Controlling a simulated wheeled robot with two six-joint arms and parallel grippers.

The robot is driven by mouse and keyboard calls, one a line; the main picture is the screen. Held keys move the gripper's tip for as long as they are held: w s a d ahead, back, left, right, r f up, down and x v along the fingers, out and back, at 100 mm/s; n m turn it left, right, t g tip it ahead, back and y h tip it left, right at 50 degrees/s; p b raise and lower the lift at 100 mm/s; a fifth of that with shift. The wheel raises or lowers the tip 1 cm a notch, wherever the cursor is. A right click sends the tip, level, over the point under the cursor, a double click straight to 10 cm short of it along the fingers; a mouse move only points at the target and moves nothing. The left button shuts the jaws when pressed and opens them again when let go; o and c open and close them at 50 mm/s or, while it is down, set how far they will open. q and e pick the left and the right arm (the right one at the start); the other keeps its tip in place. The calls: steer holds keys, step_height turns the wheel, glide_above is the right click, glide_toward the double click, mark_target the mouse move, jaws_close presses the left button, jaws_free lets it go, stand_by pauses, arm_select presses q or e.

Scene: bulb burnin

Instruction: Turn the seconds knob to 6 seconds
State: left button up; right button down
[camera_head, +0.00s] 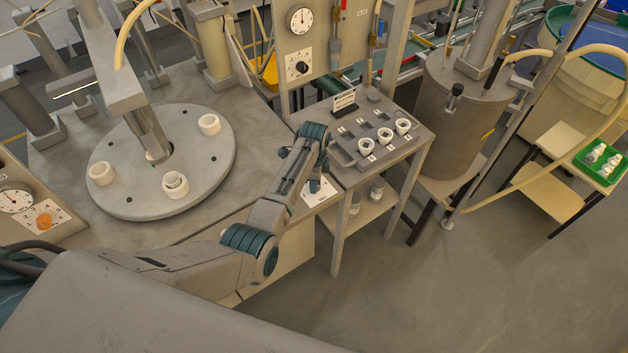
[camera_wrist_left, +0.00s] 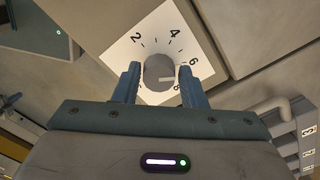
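The seconds knob (camera_wrist_left: 159,74) is a round grey knob on a white dial plate (camera_wrist_left: 150,42) in the left wrist view. The numbers 2, 4 and 6 are readable, and an 8 is partly hidden by the right finger. My left gripper (camera_wrist_left: 159,84) has one finger on each side of the knob, with narrow gaps showing. In the head view my left gripper (camera_head: 316,186) points down over a white plate (camera_head: 321,196) at the bench's front edge; the knob is hidden there. My right gripper is not in view.
A round turntable (camera_head: 115,155) with white rings lies left of my arm. A small table (camera_head: 410,147) with a grey socket tray stands just right of the gripper. A panel (camera_head: 305,45) with a gauge and black knob stands behind. Open floor lies at lower right.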

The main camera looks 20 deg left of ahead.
arm_select(q)
steer(key=o, duration=0.3)
steer(key=shift+r+b, duration=1.55)
steer(key=shift+r, duration=3.85)
